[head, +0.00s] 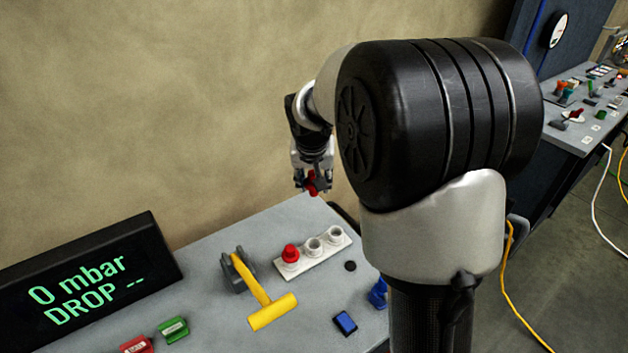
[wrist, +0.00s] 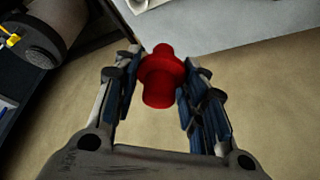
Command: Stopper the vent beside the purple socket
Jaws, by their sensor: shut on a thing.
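My gripper (head: 312,188) is shut on a red stopper (wrist: 160,77), holding it in the air near the far edge of the grey bench (head: 213,248). In the wrist view the stopper sits between the two fingers, its narrower knob pointing away from the palm. The held stopper also shows as a small red spot in the head view (head: 313,183). A white rack (head: 304,264) on the bench has another red stopper (head: 291,253) in its left place and two empty-looking round places. I make out no purple socket and no vent beside one in either view.
A black display (head: 87,285) reads "0 mbar DROP --". Green (head: 173,329), red (head: 138,344) and blue (head: 345,323) parts lie near the front. My arm hides the bench's right side.

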